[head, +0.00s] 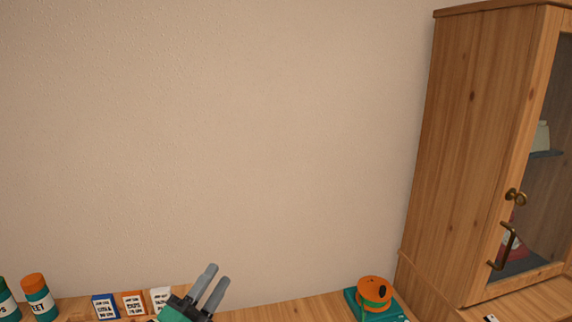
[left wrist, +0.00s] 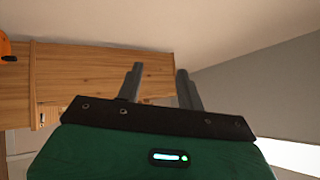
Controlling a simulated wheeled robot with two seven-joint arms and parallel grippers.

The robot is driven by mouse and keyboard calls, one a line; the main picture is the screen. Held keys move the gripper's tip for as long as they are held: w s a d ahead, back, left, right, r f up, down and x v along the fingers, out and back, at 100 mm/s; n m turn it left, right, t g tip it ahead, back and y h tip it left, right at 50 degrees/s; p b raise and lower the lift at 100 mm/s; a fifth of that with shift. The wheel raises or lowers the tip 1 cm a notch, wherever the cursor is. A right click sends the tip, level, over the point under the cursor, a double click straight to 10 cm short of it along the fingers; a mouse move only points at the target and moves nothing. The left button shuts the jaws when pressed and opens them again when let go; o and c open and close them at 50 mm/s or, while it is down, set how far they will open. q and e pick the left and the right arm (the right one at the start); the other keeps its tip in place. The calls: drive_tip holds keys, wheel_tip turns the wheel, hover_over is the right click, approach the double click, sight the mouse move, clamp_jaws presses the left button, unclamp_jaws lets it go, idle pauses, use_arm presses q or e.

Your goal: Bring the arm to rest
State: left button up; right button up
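My left gripper (head: 212,287) rises from the bottom edge of the head view, in front of the wall and the wooden surface. Its two grey fingers stand apart with nothing between them. In the left wrist view the same fingers (left wrist: 158,85) are spread, with an empty gap. An orange and teal dial phone (head: 375,294) stands on the wooden surface to the right of the gripper, well apart from it. My right gripper is in neither view.
A wooden cabinet (head: 470,140) with a glass door and brass handle (head: 504,247) stands at the right. Small boxes, a blue one (head: 105,307) and an orange one (head: 133,303) among them, and orange-capped canisters (head: 38,298) stand at the lower left. The wall (head: 230,130) is bare.

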use_arm(q)
drive_tip(key=s+a+f+n+g+y, duration=0.3)
drive_tip(key=a+f+n+y, duration=0.4)
drive_tip(key=f+n+y, duration=0.4)
drive_tip(key=s+a+f+n+g, duration=0.1)
drive_tip(key=s+f+n+g, duration=0.1)
drive_tip(key=s+f, duration=0.2)
drive_tip(key=s+a+f+n+g, duration=0.1)
drive_tip(key=s+f+n+g, duration=0.1)
drive_tip(key=s+f+g, duration=0.1)
drive_tip(key=s+a+f+n+g, duration=0.1)
drive_tip(key=s+f+n+g, duration=0.2)
drive_tip(key=s+f, duration=0.2)
drive_tip(key=shift+f+y, duration=0.4)
drive_tip(key=shift+f, duration=0.35)
drive_tip(key=s+d+f+n+g+h, duration=0.1)
drive_tip(key=s+f+g, duration=0.2)
drive_tip(key=s, duration=0.4)
drive_tip(key=s+f+n+g, duration=0.1)
drive_tip(key=s+f+g, duration=0.2)
drive_tip(key=s, duration=0.3)
wheel_tip(320, 180, down, 28)
drive_tip(key=g, duration=0.1)
drive_tip(key=s+a+f+g, duration=0.1)
drive_tip(key=s+a+f, duration=0.2)
drive_tip(key=s+f, duration=1.6)
wheel_tip(320, 180, down, 2)
drive_tip(key=shift+s+a+p, duration=0.15)
drive_tip(key=shift+s+p, duration=0.05)
drive_tip(key=shift+p, duration=0.25)
